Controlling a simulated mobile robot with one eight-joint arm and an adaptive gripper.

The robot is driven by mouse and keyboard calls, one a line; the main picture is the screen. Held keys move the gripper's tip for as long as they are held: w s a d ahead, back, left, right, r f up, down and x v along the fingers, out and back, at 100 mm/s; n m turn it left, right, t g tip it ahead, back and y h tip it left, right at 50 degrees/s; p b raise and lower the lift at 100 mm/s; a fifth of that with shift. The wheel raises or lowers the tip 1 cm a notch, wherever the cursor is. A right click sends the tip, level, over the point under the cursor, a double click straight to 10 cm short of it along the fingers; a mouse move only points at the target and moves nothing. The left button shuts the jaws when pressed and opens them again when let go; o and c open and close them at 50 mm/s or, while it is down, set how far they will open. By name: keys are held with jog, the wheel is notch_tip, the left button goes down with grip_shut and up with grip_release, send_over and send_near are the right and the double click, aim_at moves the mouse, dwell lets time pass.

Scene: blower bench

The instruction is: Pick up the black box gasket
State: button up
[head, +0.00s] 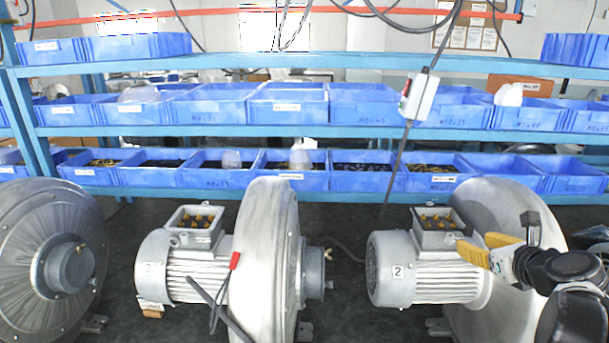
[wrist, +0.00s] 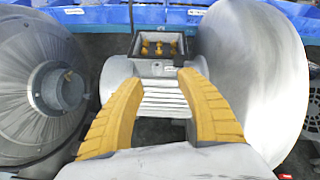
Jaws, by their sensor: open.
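My gripper (head: 476,247) is on the right in the head view, beside the motor marked 2 (head: 398,271). In the wrist view its two yellow fingers (wrist: 160,80) are spread apart with nothing between them. Beyond the fingertips is an open terminal box (wrist: 158,46) with yellow terminals inside, on top of the ribbed motor. The same box (head: 437,226) shows in the head view, to the left of and slightly above the fingertips.
Another blower motor (head: 196,272) with an open terminal box (head: 195,219) stands left of centre. Large round blower housings (head: 265,262) stand close by. Shelves with blue bins (head: 290,178) run along the back. A grey pendant switch (head: 419,97) hangs above the bench.

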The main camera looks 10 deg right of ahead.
aim_at(470, 230)
jog(key=w+d+m, duration=0.2)
jog(key=w+d, duration=0.1)
jog(key=w+d+m, duration=0.1)
jog(key=shift+w+d+f+h+b, duration=0.2)
jog(key=shift+f+h+b, duration=0.1)
jog(key=shift+f, duration=0.05)
jog(key=x, duration=0.5)
jog(key=shift+f+b, duration=0.2)
jog(key=shift+b, duration=0.2)
jog(key=shift+s, duration=0.15)
grip_shut()
